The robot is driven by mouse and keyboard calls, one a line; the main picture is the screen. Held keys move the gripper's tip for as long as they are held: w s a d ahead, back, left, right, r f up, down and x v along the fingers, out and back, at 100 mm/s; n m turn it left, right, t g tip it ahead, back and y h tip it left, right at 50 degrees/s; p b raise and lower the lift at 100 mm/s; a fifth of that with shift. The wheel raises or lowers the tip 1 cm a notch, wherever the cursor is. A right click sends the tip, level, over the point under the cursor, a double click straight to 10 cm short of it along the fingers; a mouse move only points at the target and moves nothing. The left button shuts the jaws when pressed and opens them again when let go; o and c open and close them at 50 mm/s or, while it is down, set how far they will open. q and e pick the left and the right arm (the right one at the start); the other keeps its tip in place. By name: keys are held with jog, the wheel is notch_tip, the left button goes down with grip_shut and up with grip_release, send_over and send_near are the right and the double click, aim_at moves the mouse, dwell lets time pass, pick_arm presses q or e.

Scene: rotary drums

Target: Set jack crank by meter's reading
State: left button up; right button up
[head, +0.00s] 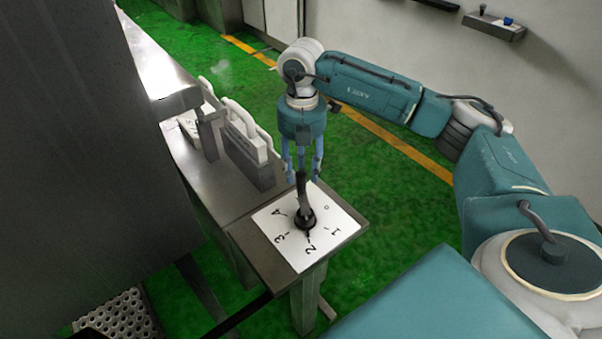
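The jack crank (304,214) is dark, with a round black hub on a white dial plate (340,212) marked 1, 2, 3, 4 and apparently 0. Its grey handle rises from the hub toward my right gripper (302,176). This gripper points down with its bluish fingers spread apart, around or just behind the handle's top; I cannot tell which, or whether they touch it. The setting the crank points to is unclear. White upright housings (244,133) stand behind the dial, but no readable meter face shows. My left gripper is out of view.
The dial plate lies on the near end of a narrow metal bench (225,180). A large dark panel (85,130) blocks the left side. Green floor (400,190) is open right of the bench. A wall box (493,25) with small knobs is at upper right.

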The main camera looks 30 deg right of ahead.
aim_at(304, 198)
jog(key=f, duration=0.2)
jog(key=shift+w+f, duration=0.2)
jog(key=shift+f, duration=0.15)
jog(key=shift+f+p, duration=0.3)
jog(key=shift+f, duration=0.2)
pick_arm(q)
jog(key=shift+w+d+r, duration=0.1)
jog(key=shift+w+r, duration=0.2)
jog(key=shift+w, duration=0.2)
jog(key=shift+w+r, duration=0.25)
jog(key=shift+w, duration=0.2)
pick_arm(e)
grip_shut()
